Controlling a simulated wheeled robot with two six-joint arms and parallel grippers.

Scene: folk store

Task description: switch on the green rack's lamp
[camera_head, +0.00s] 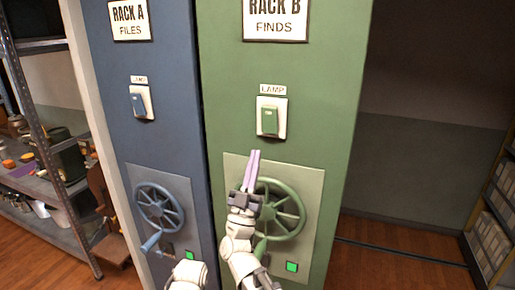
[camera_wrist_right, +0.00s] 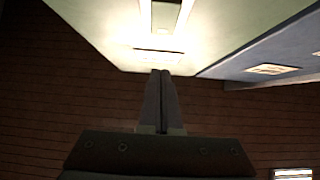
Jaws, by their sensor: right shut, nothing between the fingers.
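The green rack (camera_head: 225,100), signed RACK B FINDS, has a lamp switch (camera_head: 270,119), a green rocker on a pale plate under a LAMP label (camera_head: 272,90). My right gripper (camera_head: 254,153) is shut and empty, its fingers pointing up just below the switch in the picture; I cannot tell the gap in depth. In the right wrist view the closed fingertips (camera_wrist_right: 160,72) appear near the label (camera_wrist_right: 158,55), and the switch (camera_wrist_right: 165,15) is at the top edge, brightly lit around it. My left gripper is not in view.
A green handwheel (camera_head: 283,210) sits behind my right gripper, with a lit green square (camera_head: 292,266) below. The blue rack (camera_head: 165,60) on the left has its own switch (camera_head: 138,103) and handwheel (camera_head: 160,208). Open floor (camera_head: 385,265) lies to the right.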

